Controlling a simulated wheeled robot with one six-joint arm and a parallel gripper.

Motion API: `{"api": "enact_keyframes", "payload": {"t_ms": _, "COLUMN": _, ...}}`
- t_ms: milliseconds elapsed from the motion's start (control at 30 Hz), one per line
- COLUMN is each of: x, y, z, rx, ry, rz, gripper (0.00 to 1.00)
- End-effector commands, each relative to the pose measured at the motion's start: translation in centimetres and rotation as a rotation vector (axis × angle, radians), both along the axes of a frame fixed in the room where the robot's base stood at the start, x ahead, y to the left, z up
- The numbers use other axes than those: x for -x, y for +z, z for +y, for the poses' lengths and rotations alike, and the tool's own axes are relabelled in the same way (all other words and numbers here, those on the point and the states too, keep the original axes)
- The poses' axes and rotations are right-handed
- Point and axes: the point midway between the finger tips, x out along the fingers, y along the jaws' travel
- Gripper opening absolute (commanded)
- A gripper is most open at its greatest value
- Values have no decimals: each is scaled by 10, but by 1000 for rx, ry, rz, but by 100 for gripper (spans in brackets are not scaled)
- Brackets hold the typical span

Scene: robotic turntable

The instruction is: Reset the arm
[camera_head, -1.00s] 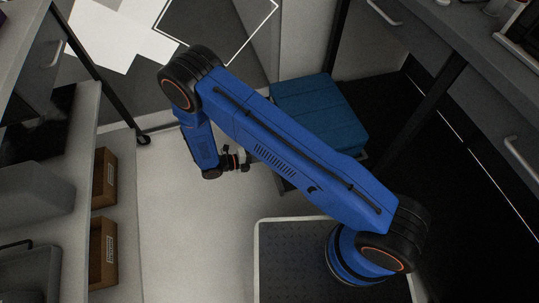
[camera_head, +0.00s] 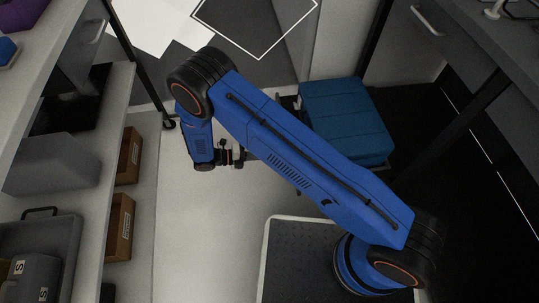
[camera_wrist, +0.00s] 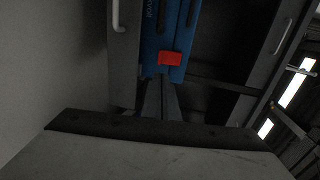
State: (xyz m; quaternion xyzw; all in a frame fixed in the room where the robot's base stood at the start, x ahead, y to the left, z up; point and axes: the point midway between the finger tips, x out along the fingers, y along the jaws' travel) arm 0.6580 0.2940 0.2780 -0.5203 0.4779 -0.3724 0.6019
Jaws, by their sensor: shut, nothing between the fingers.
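My blue arm runs across the head view, bent at its elbow, with its last links hanging down on the left. My gripper (camera_head: 240,155) points right beneath the long upper link and is partly hidden by it. It is small there and holds nothing that I can see. In the wrist view the narrow grey fingers of my gripper (camera_wrist: 161,84) are close together and empty. A blue surface with a red patch shows beyond them.
A blue padded stool (camera_head: 346,118) stands right of my arm. A shelf unit on the left holds cardboard boxes (camera_head: 119,225) and grey cases (camera_head: 38,272). A grey counter (camera_head: 495,60) is at the upper right. Pale floor (camera_head: 190,225) is clear below my gripper.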

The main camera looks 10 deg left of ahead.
Motion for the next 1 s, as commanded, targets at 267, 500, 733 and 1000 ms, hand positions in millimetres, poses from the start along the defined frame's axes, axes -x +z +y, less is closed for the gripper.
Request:
{"api": "enact_keyframes", "payload": {"t_ms": 267, "x": 0, "y": 0, "z": 0, "rx": 0, "ry": 0, "rz": 0, "gripper": 0}}
{"api": "enact_keyframes", "payload": {"t_ms": 500, "x": -2, "y": 3, "z": -1, "rx": -7, "ry": -8, "rz": -7, "gripper": 0}}
{"api": "enact_keyframes", "payload": {"t_ms": 733, "x": -19, "y": 47, "z": -15, "rx": -111, "ry": -114, "rz": -104, "gripper": 0}}
{"api": "enact_keyframes", "payload": {"t_ms": 1000, "x": -40, "y": 120, "z": -48, "rx": -279, "ry": -318, "rz": -292, "gripper": 0}}
